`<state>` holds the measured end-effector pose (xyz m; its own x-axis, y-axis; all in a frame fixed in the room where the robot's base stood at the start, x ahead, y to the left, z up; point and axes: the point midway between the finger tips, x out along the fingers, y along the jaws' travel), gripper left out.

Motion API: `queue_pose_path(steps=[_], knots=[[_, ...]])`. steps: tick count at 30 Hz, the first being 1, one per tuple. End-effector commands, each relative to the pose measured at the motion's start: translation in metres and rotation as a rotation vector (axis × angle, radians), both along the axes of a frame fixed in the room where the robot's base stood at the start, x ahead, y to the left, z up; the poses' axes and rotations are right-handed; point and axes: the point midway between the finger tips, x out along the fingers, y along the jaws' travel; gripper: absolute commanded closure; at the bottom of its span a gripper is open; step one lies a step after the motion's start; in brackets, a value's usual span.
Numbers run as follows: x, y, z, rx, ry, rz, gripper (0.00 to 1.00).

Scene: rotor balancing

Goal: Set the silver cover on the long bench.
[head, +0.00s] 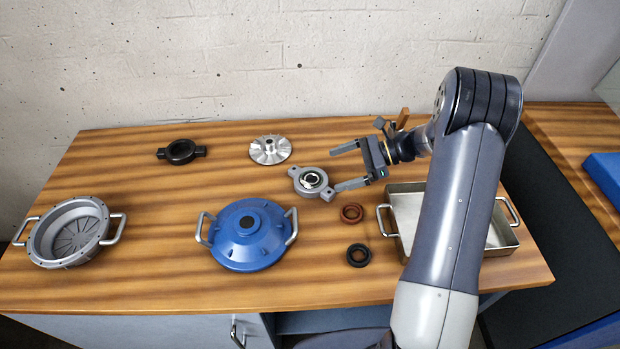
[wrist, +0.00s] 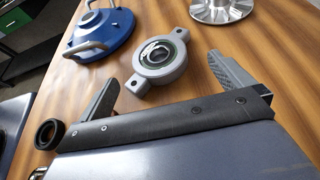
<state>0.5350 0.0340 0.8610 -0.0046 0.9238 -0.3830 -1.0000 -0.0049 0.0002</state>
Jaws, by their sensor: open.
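A silver round cover (head: 73,232) with two side handles lies at the left end of the wooden long bench (head: 170,285), its ribbed hollow side facing up. It is not in the wrist view. My gripper (head: 337,168) is open and empty at the right of the bench, far from the silver cover. Its fingers point toward a grey bearing housing (head: 313,182) with two lugs, which also shows just beyond the fingertips in the wrist view (wrist: 157,58). I cannot tell the gripper's exact height above the bench.
A blue cover (head: 247,235) with two handles sits mid-bench. A silver impeller (head: 270,150) and a black ring with lugs (head: 180,152) lie behind. A brown ring (head: 351,213) and a black ring (head: 358,254) lie near a metal tray (head: 405,187), partly hidden by my arm.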

Motion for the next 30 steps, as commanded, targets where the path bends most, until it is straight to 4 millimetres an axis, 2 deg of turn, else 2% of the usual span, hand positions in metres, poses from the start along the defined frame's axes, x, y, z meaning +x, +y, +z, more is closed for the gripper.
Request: queue_pose_path(steps=[3, 11, 19, 26, 30], knots=[[0.0, 0.015, -0.006, 0.001, 0.0, 0.001, 0.0], [-0.002, 0.03, -0.013, 0.001, 0.001, 0.001, 0.0], [-0.005, 0.064, -0.03, 0.0, 0.001, 0.002, 0.0], [-0.005, 0.067, -0.032, 0.0, 0.0, -0.001, 0.0], [-0.005, 0.067, -0.032, 0.0, 0.0, -0.001, 0.1]])
